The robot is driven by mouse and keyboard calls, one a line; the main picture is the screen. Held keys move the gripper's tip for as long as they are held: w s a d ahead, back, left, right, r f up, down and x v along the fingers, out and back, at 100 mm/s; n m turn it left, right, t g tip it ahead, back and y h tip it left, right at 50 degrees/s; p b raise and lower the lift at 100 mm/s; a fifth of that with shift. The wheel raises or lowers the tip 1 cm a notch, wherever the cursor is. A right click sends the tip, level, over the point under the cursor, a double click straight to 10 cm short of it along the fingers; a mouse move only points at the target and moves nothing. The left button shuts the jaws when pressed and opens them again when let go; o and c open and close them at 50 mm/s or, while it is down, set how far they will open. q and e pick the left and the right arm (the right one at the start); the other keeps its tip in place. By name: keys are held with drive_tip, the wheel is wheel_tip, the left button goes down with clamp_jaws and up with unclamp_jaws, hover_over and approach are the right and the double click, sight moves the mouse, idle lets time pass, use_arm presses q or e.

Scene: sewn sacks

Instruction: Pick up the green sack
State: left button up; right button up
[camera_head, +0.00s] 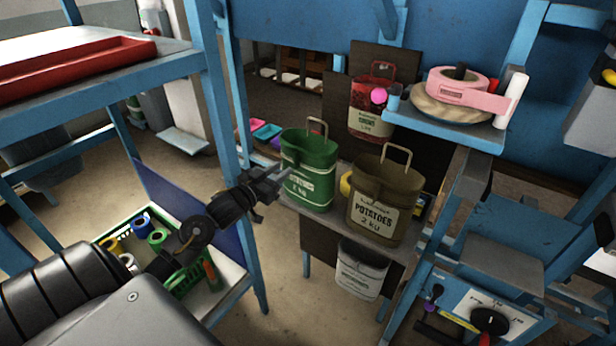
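The green sack (311,183) stands upright on a narrow grey shelf (318,216), with a white label band and a thin handle loop (318,126) on top. My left gripper (280,182) is at the sack's left side, its fingers spread and pointing at it with nothing between them. I cannot tell whether a fingertip touches the sack. My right gripper is not in view.
A brown potatoes sack (375,222) stands close to the right of the green one. A red sack (368,105) is behind, and a white sack (361,273) is below. A blue post (228,110) rises left of the gripper. A tape shelf (448,130) juts out at right.

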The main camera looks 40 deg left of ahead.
sight(291, 163)
use_arm(q)
drive_tip(key=w, duration=0.1)
drive_tip(key=w+p, duration=0.1)
drive_tip(key=w, duration=0.3)
drive_tip(key=shift+d+r+p, duration=0.15)
drive_tip(key=shift+d+p, duration=0.15)
drive_tip(key=shift+s, duration=0.1)
drive_tip(key=shift+c, duration=0.5)
clamp_jaws()
